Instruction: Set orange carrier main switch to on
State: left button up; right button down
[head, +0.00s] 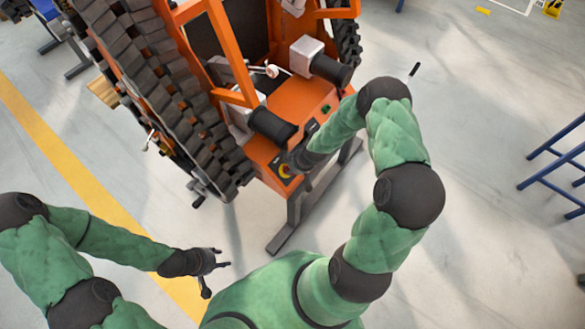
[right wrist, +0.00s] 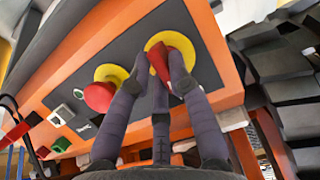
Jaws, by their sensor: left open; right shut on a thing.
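The orange carrier (head: 298,98) stands at the top middle of the head view, on tracks. Its dark control panel (right wrist: 112,52) fills much of the right wrist view. A red handle on a yellow round base, which looks like the main switch (right wrist: 157,55), sits on the panel. My right gripper (right wrist: 160,78) is shut on this red handle, its fingers partly hiding it, so its setting cannot be read. In the head view my right gripper (head: 297,160) is at the carrier's near end. My left gripper (head: 217,268) is open and empty above the floor, away from the carrier.
A red mushroom button (right wrist: 98,97) on a yellow base is beside the gripped handle. Green (right wrist: 62,144) and white (right wrist: 62,113) controls sit further left. Black track (head: 185,105) flanks the carrier. A blue frame (head: 555,165) stands at the right; floor between is clear.

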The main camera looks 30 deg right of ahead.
jog(key=shift+s+r+m+y+p, duration=0.1)
jog(key=shift+m+y+p, duration=0.2)
jog(key=shift+m+p, duration=0.9)
jog(key=m+y+p, duration=0.1)
jog(key=m+p, duration=0.2)
jog(key=p, duration=0.5)
jog(key=shift+m+y+p, duration=0.3)
jog(key=shift+m+p, duration=0.3)
jog(key=shift+p, duration=0.15)
jog(key=shift+s+d+f+m+y, duration=0.1)
jog(key=shift+f+m+y, duration=0.2)
jog(key=shift+m, duration=0.7)
jog(key=m+y, duration=0.1)
jog(key=m, duration=0.2)
jog(key=shift+t, duration=0.3)
jog(key=shift+s+m+t+y+b, duration=0.1)
jog(key=shift+m+t+y+b, duration=0.25)
jog(key=shift+m, duration=0.8)
jog(key=shift+m+t+y+b, duration=0.15)
jog(key=shift+m+b, duration=0.35)
jog(key=shift+m, duration=0.65)
